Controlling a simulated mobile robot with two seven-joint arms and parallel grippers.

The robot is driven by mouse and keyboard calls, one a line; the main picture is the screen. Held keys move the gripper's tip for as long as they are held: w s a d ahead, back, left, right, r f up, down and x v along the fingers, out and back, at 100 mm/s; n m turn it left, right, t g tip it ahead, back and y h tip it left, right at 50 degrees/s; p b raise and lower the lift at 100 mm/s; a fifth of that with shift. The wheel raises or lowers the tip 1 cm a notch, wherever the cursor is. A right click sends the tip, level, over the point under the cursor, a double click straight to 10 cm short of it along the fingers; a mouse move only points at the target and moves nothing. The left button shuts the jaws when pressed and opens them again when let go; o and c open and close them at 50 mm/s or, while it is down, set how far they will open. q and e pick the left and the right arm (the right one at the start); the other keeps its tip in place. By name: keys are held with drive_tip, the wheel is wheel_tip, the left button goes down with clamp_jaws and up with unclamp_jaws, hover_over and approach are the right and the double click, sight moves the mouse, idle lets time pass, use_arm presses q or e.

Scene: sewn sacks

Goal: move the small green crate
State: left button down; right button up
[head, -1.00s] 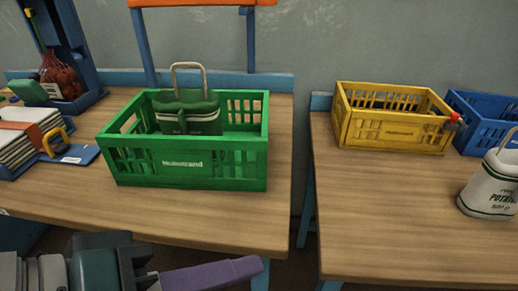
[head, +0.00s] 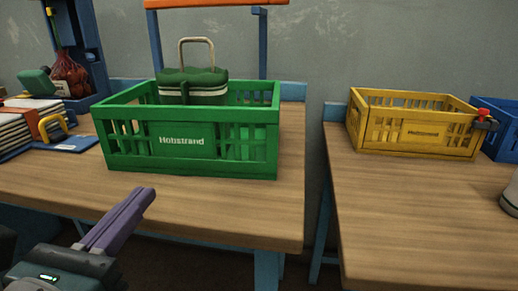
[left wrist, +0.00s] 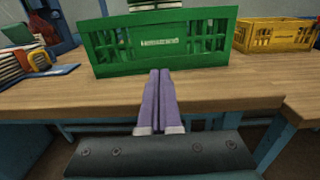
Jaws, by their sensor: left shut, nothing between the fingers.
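The green crate (head: 190,142) stands on the left wooden table, its lettered long side facing me. A dark green bag with a pale band and a tan loop handle (head: 194,86) sits in it, its lower part hidden by the crate wall. My left gripper (head: 142,198) is low in front of the table's front edge, apart from the crate. Its purple fingers are shut and empty. In the left wrist view the fingers (left wrist: 158,82) point toward the front of the crate (left wrist: 205,40). My right gripper is not in view.
A yellow crate (head: 412,124) and part of a blue crate (head: 504,122) stand on the right table (head: 420,215). A gap separates the tables. Left of the green crate are stacked books (head: 28,122), a yellow-handled thing (head: 52,124) and a red net sack (head: 70,74). A blue-and-orange frame (head: 212,4) rises behind.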

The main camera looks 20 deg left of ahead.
sight(183, 151)
use_arm(q)
drive_tip(key=x, duration=0.9)
drive_tip(key=shift+w+p, duration=0.25)
drive_tip(key=shift+p, duration=0.05)
drive_tip(key=shift+w+a, duration=0.15)
drive_tip(key=shift+w, duration=0.25)
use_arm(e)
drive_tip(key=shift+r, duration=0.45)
